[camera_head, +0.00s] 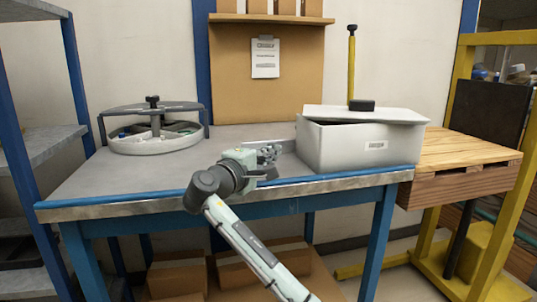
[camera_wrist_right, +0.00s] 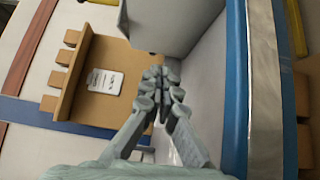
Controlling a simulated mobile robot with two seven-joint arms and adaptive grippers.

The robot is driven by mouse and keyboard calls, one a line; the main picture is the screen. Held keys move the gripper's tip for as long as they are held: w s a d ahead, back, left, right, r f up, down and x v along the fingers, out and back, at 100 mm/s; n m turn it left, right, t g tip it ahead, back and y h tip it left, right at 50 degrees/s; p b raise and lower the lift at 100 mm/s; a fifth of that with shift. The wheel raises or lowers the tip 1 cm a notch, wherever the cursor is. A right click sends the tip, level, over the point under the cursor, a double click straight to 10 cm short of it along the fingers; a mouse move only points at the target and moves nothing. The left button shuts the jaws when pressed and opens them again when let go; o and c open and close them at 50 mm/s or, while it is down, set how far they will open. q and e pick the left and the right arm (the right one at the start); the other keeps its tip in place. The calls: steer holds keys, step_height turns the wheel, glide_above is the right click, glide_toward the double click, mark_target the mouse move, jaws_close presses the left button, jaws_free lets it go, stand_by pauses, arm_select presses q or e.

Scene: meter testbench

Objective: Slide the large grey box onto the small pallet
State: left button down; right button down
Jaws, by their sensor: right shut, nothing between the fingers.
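The large grey box (camera_head: 345,148) sits upright on the right end of the table, with its lid slightly raised at one edge. It also shows at the top of the right wrist view (camera_wrist_right: 172,22). The small wooden pallet (camera_head: 468,150) is just right of the table, and the box's right side is close to its near-left edge. My right gripper (camera_head: 272,153) is shut and empty, left of the box at table height. Its fingertips (camera_wrist_right: 160,80) point toward the box; whether they touch it is unclear. My left gripper is out of view.
The blue-edged table (camera_head: 110,185) has a round spoked fixture (camera_head: 152,130) at back left. A brown board (camera_head: 235,75) with a clipboard stands behind. A yellow frame (camera_head: 490,250) and dark panel (camera_head: 490,110) flank the pallet. Blue shelving (camera_head: 75,90) is on the left.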

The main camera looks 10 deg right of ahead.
mark_target(325, 147)
steer(key=x, duration=0.5)
steer(key=shift+w+d, duration=0.25)
steer(key=shift+d, duration=0.05)
steer(key=shift+s+d+p, duration=0.1)
steer(key=shift+d+p, duration=0.25)
steer(key=shift+d, duration=1.45)
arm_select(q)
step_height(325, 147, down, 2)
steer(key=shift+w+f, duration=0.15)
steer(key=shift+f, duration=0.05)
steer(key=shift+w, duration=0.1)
arm_select(e)
steer(key=shift+d, duration=0.1)
